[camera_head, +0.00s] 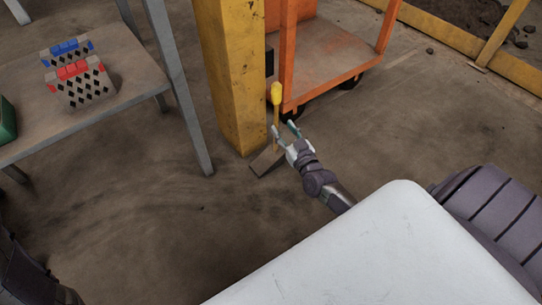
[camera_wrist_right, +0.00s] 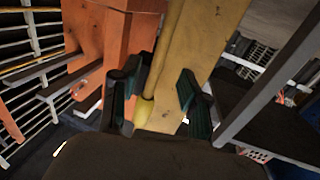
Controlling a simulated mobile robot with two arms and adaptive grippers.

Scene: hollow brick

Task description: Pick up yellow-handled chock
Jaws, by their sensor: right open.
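The yellow-handled chock (camera_head: 267,161) is a grey-brown wedge on the floor at the foot of a yellow post. Its thin upright rod ends in a yellow grip (camera_head: 276,93). My right gripper (camera_head: 286,130) is open beside the rod, below the yellow grip. In the right wrist view, the open fingers (camera_wrist_right: 158,95) stand on either side of the line of the yellow grip (camera_wrist_right: 145,111). I cannot tell whether they touch it. The wedge is not clear in that view. My left gripper is out of view.
The yellow post (camera_head: 232,75) stands right behind the chock. An orange cart (camera_head: 325,52) is close behind on the right. A table (camera_head: 95,120) at left bears patterned hollow bricks (camera_head: 80,84) with red and blue parts. Floor in front is clear.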

